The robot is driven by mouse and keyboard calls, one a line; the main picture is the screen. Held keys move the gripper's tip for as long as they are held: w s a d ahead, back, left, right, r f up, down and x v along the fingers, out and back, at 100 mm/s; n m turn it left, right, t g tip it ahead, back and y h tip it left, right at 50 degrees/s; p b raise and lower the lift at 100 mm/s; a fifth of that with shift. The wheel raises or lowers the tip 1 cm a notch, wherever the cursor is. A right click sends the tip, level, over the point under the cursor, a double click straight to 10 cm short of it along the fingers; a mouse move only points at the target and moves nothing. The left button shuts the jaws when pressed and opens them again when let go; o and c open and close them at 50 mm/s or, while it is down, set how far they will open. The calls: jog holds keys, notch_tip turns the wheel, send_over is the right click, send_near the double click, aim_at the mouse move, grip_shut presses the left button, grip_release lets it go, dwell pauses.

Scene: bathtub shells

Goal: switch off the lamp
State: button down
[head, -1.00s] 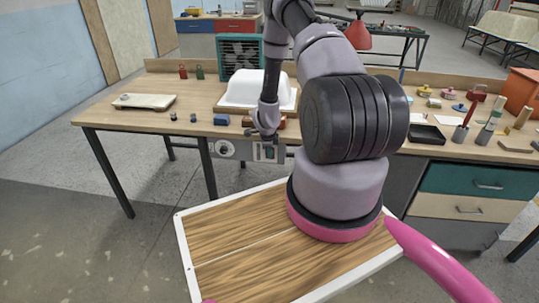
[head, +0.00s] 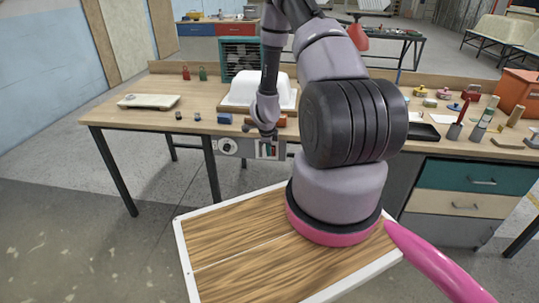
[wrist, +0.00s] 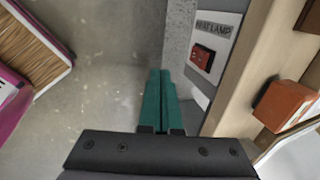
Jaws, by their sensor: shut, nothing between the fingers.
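A red lamp shade (head: 358,38) hangs above the bench, partly behind my arm; I cannot tell whether it is lit. A plate (wrist: 214,33) on the bench's front, with lettering ending in "LAMP", carries a red rocker switch (wrist: 202,57). The plate also shows in the head view (head: 279,150), partly covered by my gripper. My gripper (wrist: 160,72) has its green fingers together and empty, just left of the plate in the wrist view. I see no contact with the switch. In the head view, my gripper (head: 268,139) is at the bench's front edge.
A round dial (head: 228,146) is left of the plate. Floor in front is clear.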

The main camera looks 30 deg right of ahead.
jog(key=shift+s+a+r, duration=0.25)
jog(key=shift+s+r, duration=0.15)
jog(key=shift+r, duration=0.3)
jog(key=shift+s+a+r, duration=0.25)
jog(key=shift+s+r, duration=0.15)
jog(key=shift+r, duration=0.3)
jog(key=a+r+n+t+y, duration=0.1)
jog(key=a+r+n, duration=0.2)
jog(key=r, duration=0.8)
jog(key=a+r+n+t+y, duration=0.1)
jog(key=a+r+n, duration=0.2)
jog(key=r, duration=0.8)
jog(key=a+r+n+t+y, duration=0.1)
jog(key=a+r+n, duration=0.25)
jog(key=r, duration=0.75)
jog(key=s+a+r+n, duration=0.3)
jog(key=s+r+n, duration=0.3)
jog(key=s+r, duration=0.45)
jog(key=s+a+r+n+t+y, duration=0.1)
jog(key=s+r+n, duration=0.4)
jog(key=s, duration=0.9)
notch_tip(320, 180, up, 3)
jog(key=shift+r, duration=0.1)
